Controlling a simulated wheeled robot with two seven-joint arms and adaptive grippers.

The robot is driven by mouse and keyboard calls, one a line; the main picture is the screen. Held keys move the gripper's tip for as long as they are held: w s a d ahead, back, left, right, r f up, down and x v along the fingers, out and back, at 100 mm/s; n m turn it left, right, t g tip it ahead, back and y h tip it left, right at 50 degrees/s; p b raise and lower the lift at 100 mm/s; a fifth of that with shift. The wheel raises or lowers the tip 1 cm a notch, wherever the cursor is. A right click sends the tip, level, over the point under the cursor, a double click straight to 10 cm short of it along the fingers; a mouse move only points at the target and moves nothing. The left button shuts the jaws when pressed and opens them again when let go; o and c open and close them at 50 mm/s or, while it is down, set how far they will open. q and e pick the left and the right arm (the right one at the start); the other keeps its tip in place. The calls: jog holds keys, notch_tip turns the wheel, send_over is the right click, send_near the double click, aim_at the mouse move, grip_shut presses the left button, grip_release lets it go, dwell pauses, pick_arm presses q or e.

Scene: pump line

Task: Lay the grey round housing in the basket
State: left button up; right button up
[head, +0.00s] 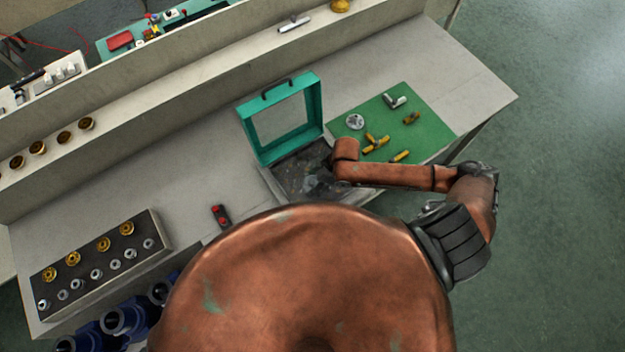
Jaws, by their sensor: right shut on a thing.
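My right gripper (322,172) reaches in from the right over the dark open tray (287,176) below an upright teal frame (258,137) with a dark handle; this tray seems to be the basket. The gripper is shut on a greyish piece (313,184), which seems to be the grey round housing. It is small, blurred and partly hidden by my wrist, so I cannot tell whether it touches the tray floor. A separate grey round part with holes (355,121) lies on the green mat. My left gripper is not in view.
The green mat (435,133) right of the tray holds a grey elbow (395,101) and several brass fittings (376,145). A dark rack (98,262) of brass and silver parts stands at the left. A red-and-black item (221,215) lies near the front edge. Bench between is bare.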

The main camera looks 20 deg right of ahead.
jog(key=shift+f, duration=0.1)
jog(key=o, duration=1.5)
jog(key=v, duration=1.2)
